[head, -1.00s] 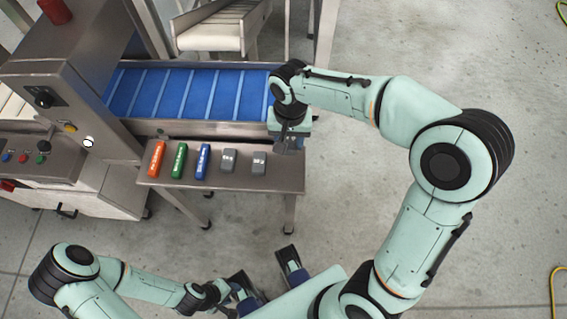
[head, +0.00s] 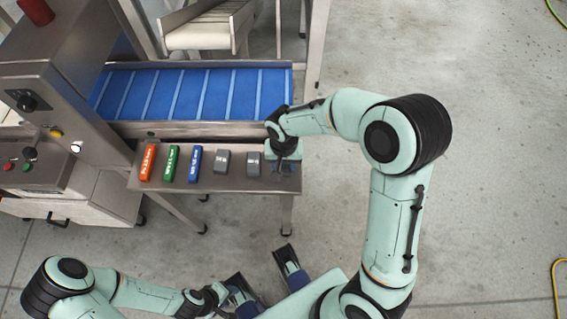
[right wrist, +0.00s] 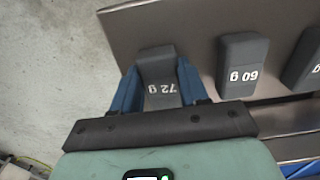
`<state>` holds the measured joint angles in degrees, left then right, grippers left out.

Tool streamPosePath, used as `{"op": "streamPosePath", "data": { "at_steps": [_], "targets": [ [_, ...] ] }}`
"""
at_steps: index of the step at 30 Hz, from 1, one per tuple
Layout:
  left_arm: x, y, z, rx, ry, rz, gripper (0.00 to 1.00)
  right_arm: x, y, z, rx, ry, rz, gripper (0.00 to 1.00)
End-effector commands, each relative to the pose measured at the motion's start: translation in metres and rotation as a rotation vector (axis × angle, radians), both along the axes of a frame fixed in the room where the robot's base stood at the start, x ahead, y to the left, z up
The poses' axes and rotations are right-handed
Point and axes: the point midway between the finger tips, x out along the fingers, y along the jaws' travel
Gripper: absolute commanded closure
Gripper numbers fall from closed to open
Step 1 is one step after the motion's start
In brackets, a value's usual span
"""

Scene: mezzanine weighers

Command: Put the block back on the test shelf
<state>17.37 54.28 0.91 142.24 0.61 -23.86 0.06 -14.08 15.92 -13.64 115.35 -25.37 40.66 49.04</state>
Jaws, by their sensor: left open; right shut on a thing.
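The grey block marked 72 g (right wrist: 158,68) is between the blue fingers of my right gripper (right wrist: 160,88) in the right wrist view. The gripper is shut on it. In the head view my right gripper (head: 284,162) is over the right end of the steel test shelf (head: 225,182), and it hides the block. The shelf also shows in the right wrist view (right wrist: 190,22). I cannot tell whether the block touches the shelf. My left gripper (head: 228,297) is low in the head view, away from the shelf, open.
On the shelf stand an orange bar (head: 148,162), a green bar (head: 170,163), a blue bar (head: 194,163) and two grey blocks (head: 223,162) (head: 253,164). The nearer one, marked 60 g (right wrist: 243,62), is beside the held block, with a gap. A blue belt (head: 190,95) runs behind.

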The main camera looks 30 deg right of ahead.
Motion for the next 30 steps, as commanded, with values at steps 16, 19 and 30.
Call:
{"op": "streamPosePath", "data": {
  "at_steps": [16,19,30],
  "targets": [
    [0.001,0.0,-0.001,0.0,-0.003,0.001,0.57,0.0,0.0,-0.002,0.0,0.0,0.0,0.31],
    [0.001,0.0,-0.001,0.0,-0.002,0.001,0.57,0.0,0.0,-0.001,0.001,-0.001,0.0,0.31],
    [-0.003,0.0,0.011,-0.002,0.013,-0.003,0.57,0.001,0.001,0.059,0.002,-0.007,0.0,0.31]
  ]
}}
